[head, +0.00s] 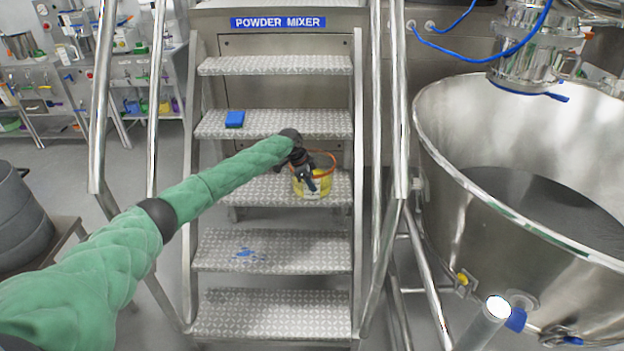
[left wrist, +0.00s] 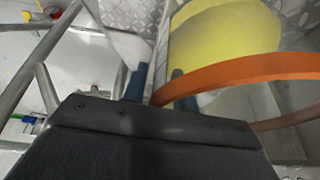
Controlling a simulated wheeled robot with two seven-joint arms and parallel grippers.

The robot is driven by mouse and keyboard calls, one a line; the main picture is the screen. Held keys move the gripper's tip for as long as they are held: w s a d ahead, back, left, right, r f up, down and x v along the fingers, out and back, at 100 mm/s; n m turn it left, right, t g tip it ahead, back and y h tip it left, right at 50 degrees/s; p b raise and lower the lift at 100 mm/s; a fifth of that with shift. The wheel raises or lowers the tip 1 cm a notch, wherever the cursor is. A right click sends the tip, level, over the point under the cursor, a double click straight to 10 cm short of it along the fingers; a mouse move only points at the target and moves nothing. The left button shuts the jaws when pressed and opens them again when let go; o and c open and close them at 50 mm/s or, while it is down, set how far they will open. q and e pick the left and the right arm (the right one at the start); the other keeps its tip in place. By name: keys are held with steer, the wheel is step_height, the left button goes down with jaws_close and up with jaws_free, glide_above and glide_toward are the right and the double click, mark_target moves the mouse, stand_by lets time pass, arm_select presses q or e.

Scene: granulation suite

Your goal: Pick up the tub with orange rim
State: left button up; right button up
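The tub with orange rim (head: 325,186) is yellow and stands on the middle step of the metal stairs. Its yellow body (left wrist: 225,40) and orange rim (left wrist: 250,72) fill the upper right of the left wrist view. My left gripper (head: 307,180) is at the tub's left front side, partly covering it. In the left wrist view its two blue-grey fingers (left wrist: 158,88) stand apart, with the left end of the rim between or just beside them. I see no clear grip on the rim. My right gripper is not in view.
The powder mixer stairs (head: 275,250) have handrails on both sides. A blue block (head: 235,119) lies on the step above, and a blue smear (head: 247,253) marks a lower step. A large steel bowl (head: 480,215) stands close on the right.

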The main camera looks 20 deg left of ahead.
arm_select(q)
jaws_close()
stand_by(1.4)
